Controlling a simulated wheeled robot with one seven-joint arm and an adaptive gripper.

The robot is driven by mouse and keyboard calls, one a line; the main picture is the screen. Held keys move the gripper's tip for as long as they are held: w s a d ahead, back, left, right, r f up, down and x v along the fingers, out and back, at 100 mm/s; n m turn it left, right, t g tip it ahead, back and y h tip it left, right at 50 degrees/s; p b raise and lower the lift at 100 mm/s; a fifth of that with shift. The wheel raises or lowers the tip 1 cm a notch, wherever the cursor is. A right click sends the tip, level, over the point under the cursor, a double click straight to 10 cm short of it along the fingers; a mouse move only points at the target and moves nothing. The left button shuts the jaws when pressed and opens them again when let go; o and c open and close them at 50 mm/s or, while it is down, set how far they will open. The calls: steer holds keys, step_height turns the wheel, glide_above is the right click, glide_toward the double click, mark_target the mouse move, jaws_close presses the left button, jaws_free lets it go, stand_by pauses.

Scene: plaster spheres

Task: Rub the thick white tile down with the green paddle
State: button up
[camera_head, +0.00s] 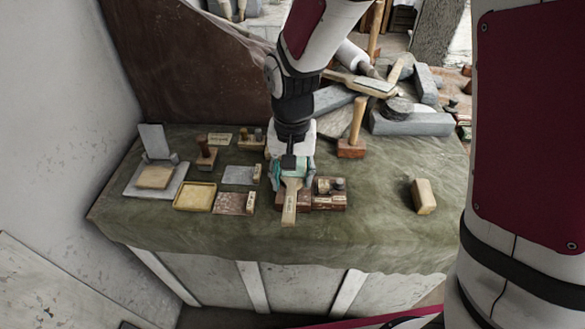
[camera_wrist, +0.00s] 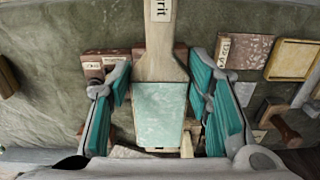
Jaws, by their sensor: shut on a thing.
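The green paddle (camera_wrist: 160,110) has a pale green face and a wooden handle (camera_head: 289,208) with a paper label. My gripper (camera_head: 291,176) is shut on it, with the teal finger pads (camera_wrist: 222,105) on both sides of its head in the wrist view. The handle points to the table's front edge. I cannot pick out a thick white tile with certainty. A thick pale tan block (camera_head: 155,178) lies on a grey slab at the left. Whether the paddle touches what is below it is hidden.
A yellow-rimmed tray (camera_head: 195,196), a speckled brown tile (camera_head: 234,203) and a grey tile (camera_head: 238,175) lie left of my gripper. A mallet (camera_head: 353,140) stands behind. A tan block (camera_head: 423,196) lies at the right, with bare green cloth (camera_head: 375,205) between.

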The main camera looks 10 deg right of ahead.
mark_target(292, 186)
stand_by(0.4)
steer(key=shift+f, duration=0.55)
steer(key=shift+f, duration=0.65)
stand_by(0.3)
steer(key=shift+w+d+b, duration=0.25)
steer(key=shift+w+b, duration=0.2)
steer(key=shift+w, duration=0.65)
steer(key=shift+s+a+r+p, duration=0.15)
steer(key=shift+s+p, duration=0.2)
steer(key=shift+s, duration=0.2)
steer(key=shift+s+a+p, duration=0.1)
steer(key=shift+s+p, duration=0.25)
steer(key=shift+s, duration=0.2)
steer(key=shift+s+a+p, duration=0.2)
steer(key=shift+s+p, duration=0.4)
steer(key=shift+s, duration=0.55)
steer(key=shift+w+f, duration=0.1)
steer(key=shift+f, duration=0.1)
